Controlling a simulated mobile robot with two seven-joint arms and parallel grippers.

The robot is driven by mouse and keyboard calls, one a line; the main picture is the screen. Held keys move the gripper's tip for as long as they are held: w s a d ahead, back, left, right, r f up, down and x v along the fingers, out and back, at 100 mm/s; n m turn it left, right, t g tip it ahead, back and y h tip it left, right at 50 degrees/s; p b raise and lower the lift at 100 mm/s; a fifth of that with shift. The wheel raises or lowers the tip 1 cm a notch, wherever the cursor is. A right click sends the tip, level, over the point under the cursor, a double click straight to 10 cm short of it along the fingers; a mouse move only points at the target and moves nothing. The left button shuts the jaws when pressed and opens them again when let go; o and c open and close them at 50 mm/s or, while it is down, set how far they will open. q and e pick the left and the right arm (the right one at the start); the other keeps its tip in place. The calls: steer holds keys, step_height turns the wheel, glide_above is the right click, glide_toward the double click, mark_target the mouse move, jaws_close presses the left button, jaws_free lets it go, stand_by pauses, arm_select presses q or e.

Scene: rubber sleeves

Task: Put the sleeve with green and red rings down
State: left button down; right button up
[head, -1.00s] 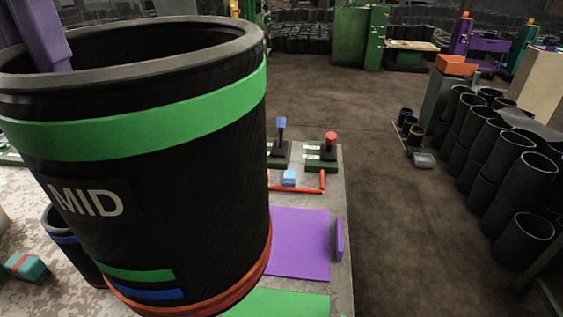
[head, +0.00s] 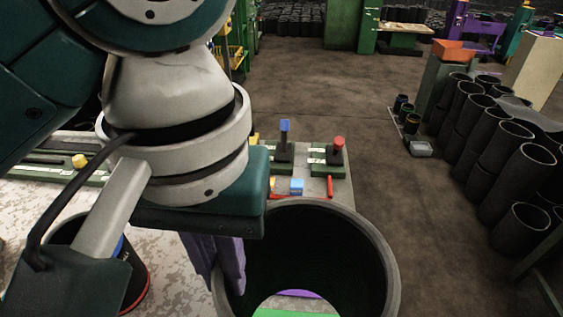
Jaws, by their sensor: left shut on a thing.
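A black open sleeve (head: 383,262) stands roughly upright at the lower middle of the head view, seen from above into its mouth. Its outer rings are hidden at this angle. My left gripper (head: 222,268) is shut on its left wall, with purple fingers at the rim. A green surface (head: 292,312) and a strip of purple (head: 300,293) show through the sleeve's open bottom. I cannot tell whether the sleeve touches the table (head: 180,285). My right gripper is not in view.
Another black sleeve (head: 135,280) with blue and red rings stands at lower left, partly behind my arm. A blue-topped lever (head: 285,127), red knob (head: 338,142) and blue block (head: 297,186) lie beyond the held sleeve. Stacked black sleeves (head: 500,150) stand at right beyond open floor.

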arm_select(q)
step_height(320, 180, down, 14)
steer(key=shift+w+r+b, duration=0.1)
steer(key=shift+r+b, duration=0.1)
steer(key=shift+b, duration=0.65)
steer(key=shift+f+b, duration=0.5)
steer(key=shift+f, duration=1.45)
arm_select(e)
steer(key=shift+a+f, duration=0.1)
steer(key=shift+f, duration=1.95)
arm_select(q)
steer(key=shift+f, duration=0.1)
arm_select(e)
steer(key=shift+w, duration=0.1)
arm_select(q)
steer(key=c, duration=1.4)
jaws_free()
steer(key=shift+f, duration=0.1)
steer(key=o, duration=0.4)
steer(key=shift+o, duration=0.2)
